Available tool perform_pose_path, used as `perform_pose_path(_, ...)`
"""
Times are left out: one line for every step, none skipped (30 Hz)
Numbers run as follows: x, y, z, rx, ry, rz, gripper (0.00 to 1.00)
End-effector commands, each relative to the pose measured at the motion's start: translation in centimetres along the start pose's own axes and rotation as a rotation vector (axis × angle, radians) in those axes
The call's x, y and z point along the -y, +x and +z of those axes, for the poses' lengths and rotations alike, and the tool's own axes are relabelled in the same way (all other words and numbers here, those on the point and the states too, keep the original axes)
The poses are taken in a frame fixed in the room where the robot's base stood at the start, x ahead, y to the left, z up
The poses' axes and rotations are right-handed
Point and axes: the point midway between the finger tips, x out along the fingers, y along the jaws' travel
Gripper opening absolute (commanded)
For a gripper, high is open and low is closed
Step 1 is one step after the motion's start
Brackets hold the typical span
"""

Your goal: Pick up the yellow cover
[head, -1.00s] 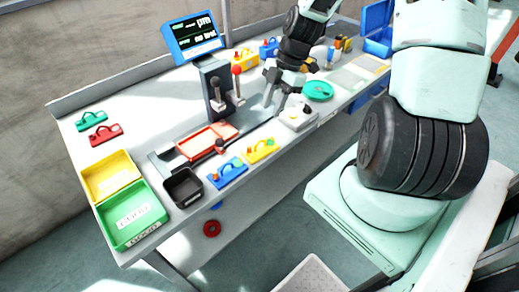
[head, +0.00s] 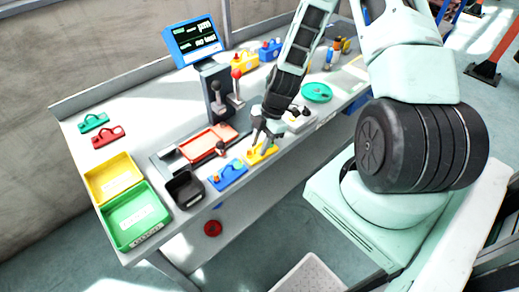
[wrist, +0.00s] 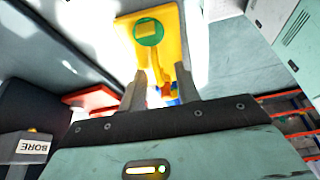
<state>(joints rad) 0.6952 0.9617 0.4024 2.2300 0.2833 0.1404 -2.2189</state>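The yellow cover (head: 257,158) lies near the front edge of the bench in the head view, partly hidden by my gripper (head: 262,142). In the wrist view, the yellow cover (wrist: 175,28) shows a green round mark on its flat plate and a raised yellow handle. My gripper (wrist: 160,76) is open, with its two fingers apart on either side of the handle's line. I cannot tell whether a finger touches it.
A blue cover (head: 228,175) lies just left of the yellow one, with a black bin (head: 185,189) beyond it. An orange tray (head: 208,143) and a lever stand (head: 214,90) are behind. A white-grey block (head: 300,120) is close on the right.

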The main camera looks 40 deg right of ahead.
Motion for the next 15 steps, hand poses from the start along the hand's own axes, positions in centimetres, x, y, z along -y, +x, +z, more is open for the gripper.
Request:
perform_pose_path(0.04, 0.21, -0.02, 0.0, 0.001, -0.001, 0.32)
perform_pose_path(0.04, 0.29, -0.01, 0.0, 0.001, -0.001, 0.32)
perform_pose_path(0.03, 0.34, 0.0, 0.0, 0.001, -0.001, 0.32)
perform_pose_path(0.02, 0.34, 0.01, 0.0, 0.001, 0.0, 0.32)
perform_pose_path(0.02, 0.34, 0.02, 0.001, 0.001, 0.0, 0.32)
perform_pose_path(0.01, 0.33, 0.02, 0.001, 0.001, 0.0, 0.32)
perform_pose_path(0.01, 0.33, 0.02, 0.001, 0.001, 0.0, 0.32)
perform_pose_path(0.01, 0.33, 0.02, 0.0, 0.001, 0.0, 0.32)
perform_pose_path(0.01, 0.32, 0.02, 0.0, 0.001, 0.0, 0.24)
perform_pose_path(0.01, 0.32, 0.02, 0.0, 0.001, 0.0, 0.16)
perform_pose_path(0.01, 0.32, 0.02, 0.0, 0.001, 0.0, 0.07)
perform_pose_path(0.01, 0.31, 0.02, 0.0, 0.001, 0.0, 0.0)
perform_pose_path(0.01, 0.31, 0.02, 0.0, 0.001, 0.0, 0.0)
perform_pose_path(0.01, 0.31, 0.02, 0.0, 0.001, 0.0, 0.0)
perform_pose_path(0.01, 0.3, 0.02, 0.0, 0.001, 0.0, 0.0)
